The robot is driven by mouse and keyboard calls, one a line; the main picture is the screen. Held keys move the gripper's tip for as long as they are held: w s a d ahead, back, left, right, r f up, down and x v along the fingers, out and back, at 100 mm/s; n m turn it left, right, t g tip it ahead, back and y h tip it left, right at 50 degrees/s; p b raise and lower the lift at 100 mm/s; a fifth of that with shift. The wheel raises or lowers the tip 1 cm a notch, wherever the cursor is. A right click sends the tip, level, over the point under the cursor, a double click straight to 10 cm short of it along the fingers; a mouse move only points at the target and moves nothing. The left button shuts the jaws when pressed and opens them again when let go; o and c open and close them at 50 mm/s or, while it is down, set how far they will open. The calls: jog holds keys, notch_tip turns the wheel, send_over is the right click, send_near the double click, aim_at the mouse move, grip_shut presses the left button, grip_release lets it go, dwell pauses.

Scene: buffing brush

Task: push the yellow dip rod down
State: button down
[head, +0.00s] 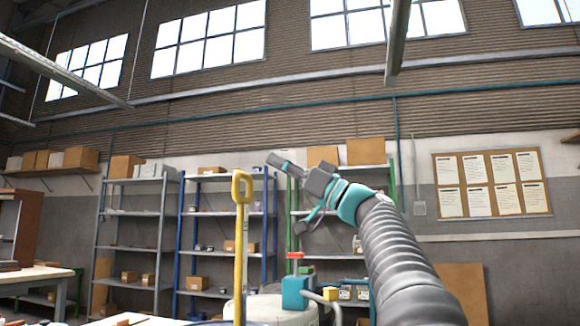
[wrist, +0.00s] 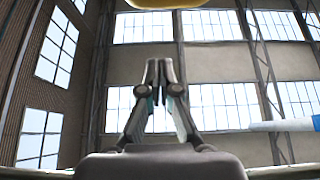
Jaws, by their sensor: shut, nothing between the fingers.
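The yellow dip rod (head: 239,255) stands upright left of centre in the head view, with a loop handle (head: 242,187) at its top. Its lower end is hidden behind things at the bottom edge. My gripper (head: 272,158) appears above and to the right of the handle, pointing up and left, with a visible gap between them in the picture. In the wrist view my gripper (wrist: 165,68) has its fingers together and empty. A yellow shape (wrist: 178,4), likely the rod handle, is cut off at the top edge.
A pale drum-like body (head: 285,309) with a teal and red fitting (head: 294,288) is right of the rod. A workbench (head: 35,274) stands at left. Shelves (head: 140,235) line the back wall. The space left of the handle looks clear.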

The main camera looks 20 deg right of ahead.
jog(key=shift+w+a+f, duration=0.25)
jog(key=shift+w+a, duration=0.25)
jog(key=shift+a, duration=0.2)
jog(key=shift+w+a+f, duration=0.25)
jog(key=shift+w+a, duration=0.2)
jog(key=shift+a, duration=0.2)
jog(key=shift+w+a+f, duration=0.25)
jog(key=shift+w+a, duration=0.25)
jog(key=shift+a, duration=0.2)
